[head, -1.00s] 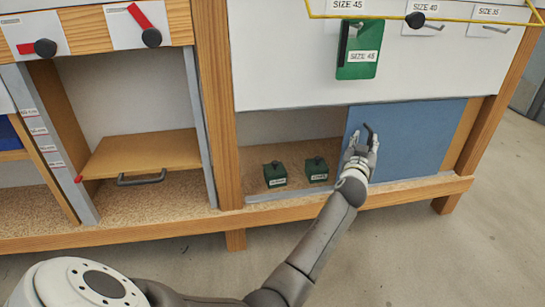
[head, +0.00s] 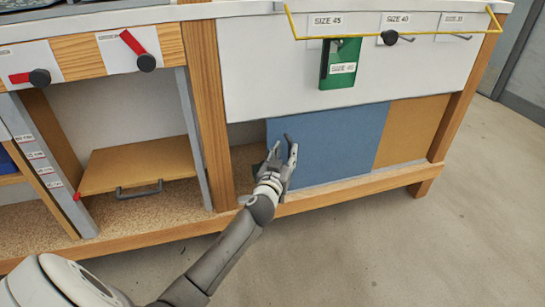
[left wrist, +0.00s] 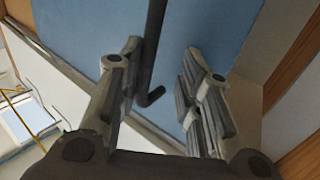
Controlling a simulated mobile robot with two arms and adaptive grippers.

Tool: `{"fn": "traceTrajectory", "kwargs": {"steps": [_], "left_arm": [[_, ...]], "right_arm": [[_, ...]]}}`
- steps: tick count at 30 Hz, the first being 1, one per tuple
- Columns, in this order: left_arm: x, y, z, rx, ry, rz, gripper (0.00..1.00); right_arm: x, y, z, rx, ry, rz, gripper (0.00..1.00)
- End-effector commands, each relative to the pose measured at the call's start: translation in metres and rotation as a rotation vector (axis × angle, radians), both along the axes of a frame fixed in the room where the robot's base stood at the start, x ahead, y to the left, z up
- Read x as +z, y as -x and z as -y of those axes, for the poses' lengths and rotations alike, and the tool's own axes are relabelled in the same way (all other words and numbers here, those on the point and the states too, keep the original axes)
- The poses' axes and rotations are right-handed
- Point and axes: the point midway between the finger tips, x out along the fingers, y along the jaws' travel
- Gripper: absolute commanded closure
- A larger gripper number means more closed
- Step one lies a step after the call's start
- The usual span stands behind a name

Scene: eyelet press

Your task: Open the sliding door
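The blue sliding door (head: 335,145) stands in the low right bay of the wooden bench, left of a tan panel (head: 412,130). My left gripper (head: 282,156) is at the handle. In the left wrist view the blue door (left wrist: 200,25) fills the background, and the handle (left wrist: 153,50) lies between the spread fingers of the left gripper (left wrist: 163,75), closer to the left finger. My right gripper is not in view.
A wooden post (head: 206,100) stands left of the door's bay. An open bay with a tan shelf (head: 137,165) lies farther left. A green box (head: 341,62) hangs above the door beside a yellow rail (head: 293,24). The floor in front is clear.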

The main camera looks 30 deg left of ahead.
Motion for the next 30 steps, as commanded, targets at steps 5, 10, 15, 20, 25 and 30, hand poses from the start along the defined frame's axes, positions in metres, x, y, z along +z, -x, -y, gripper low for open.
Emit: {"fn": "traceTrajectory", "kwargs": {"steps": [5,10,15,20,25,30], "left_arm": [[0.0,0.026,-0.016,0.001,0.002,-0.004,0.69],[0.0,0.044,-0.01,0.001,0.003,-0.001,0.69],[0.0,0.051,-0.008,0.0,0.001,0.0,0.69],[-0.001,0.051,-0.007,0.0,0.0,0.0,0.69],[-0.001,0.051,-0.007,0.0,0.0,0.0,0.69],[-0.001,0.051,-0.007,0.0,0.001,0.0,0.69]], "right_arm": [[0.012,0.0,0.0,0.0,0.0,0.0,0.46],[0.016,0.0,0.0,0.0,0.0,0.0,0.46],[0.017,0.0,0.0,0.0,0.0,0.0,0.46],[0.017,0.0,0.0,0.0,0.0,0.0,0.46],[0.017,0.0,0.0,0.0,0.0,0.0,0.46],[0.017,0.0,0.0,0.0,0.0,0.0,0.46]]}}
